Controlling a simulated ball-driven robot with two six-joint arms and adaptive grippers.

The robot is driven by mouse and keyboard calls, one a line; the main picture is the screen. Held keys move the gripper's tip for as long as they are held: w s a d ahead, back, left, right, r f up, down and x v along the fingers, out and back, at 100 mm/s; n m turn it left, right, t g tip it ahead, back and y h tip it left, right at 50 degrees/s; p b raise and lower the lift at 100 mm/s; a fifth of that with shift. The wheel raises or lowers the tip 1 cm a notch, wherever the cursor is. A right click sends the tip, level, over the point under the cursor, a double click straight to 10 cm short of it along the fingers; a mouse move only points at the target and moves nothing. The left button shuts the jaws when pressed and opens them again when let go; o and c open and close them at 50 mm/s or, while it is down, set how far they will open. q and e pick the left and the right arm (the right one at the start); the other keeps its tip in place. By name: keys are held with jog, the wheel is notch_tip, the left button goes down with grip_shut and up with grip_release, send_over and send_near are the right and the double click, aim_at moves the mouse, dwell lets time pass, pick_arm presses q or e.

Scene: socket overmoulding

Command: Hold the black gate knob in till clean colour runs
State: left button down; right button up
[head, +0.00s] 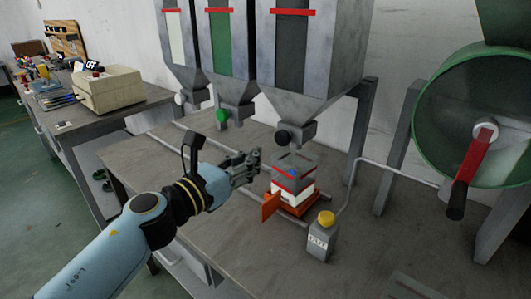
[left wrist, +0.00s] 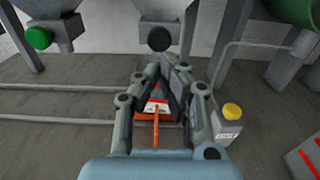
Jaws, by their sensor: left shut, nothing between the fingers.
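The black gate knob (head: 283,137) sits on the outlet under the rightmost of the hoppers. It also shows in the left wrist view (left wrist: 159,38), above and beyond my fingertips. My left gripper (head: 256,164) is shut and empty, to the left of the knob and a little lower, apart from it. In the left wrist view its fingers (left wrist: 160,80) come together below the knob. Under the black knob's outlet stands a grey and white box (head: 294,180) with a red band and a blue spot, on an orange tray (head: 303,208). My right gripper is not in view.
A green knob (head: 222,115) and a white knob (head: 180,98) sit on the other hoppers. A grey box with a yellow button (head: 326,218) stands right of the tray. A green drum with a red crank (head: 470,160) is at the right. The bench front is mostly clear.

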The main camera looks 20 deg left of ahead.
pick_arm(q)
jog(key=s+a+r+n+g+y, duration=0.1)
jog(key=s+a+n+y, duration=0.55)
jog(key=n, duration=0.55)
jog(key=s+a+r+n+g+y, duration=0.1)
jog(key=s+a+n+y, duration=0.4)
jog(key=a+n, duration=0.5)
jog(key=s+d+f+n+g+h, duration=0.2)
jog(key=s+d+f+n+g, duration=0.35)
jog(key=s+n, duration=0.4)
jog(key=s+d+f+n+g+h, duration=0.35)
jog(key=s+n+g, duration=0.25)
jog(key=s+n, duration=0.3)
notch_tip(320, 180, down, 31)
jog(key=s+a+m+g+y+b, duration=0.1)
jog(key=s+a+b, duration=0.15)
jog(key=b, duration=0.25)
jog(key=s+f+g+b, duration=0.1)
jog(key=s+f+b, duration=0.2)
jog(key=s+f, duration=1.5)
jog(key=shift+s+a+f+g+b, duration=0.25)
jog(key=shift+f+g+b, duration=0.15)
jog(key=shift+f, duration=0.3)
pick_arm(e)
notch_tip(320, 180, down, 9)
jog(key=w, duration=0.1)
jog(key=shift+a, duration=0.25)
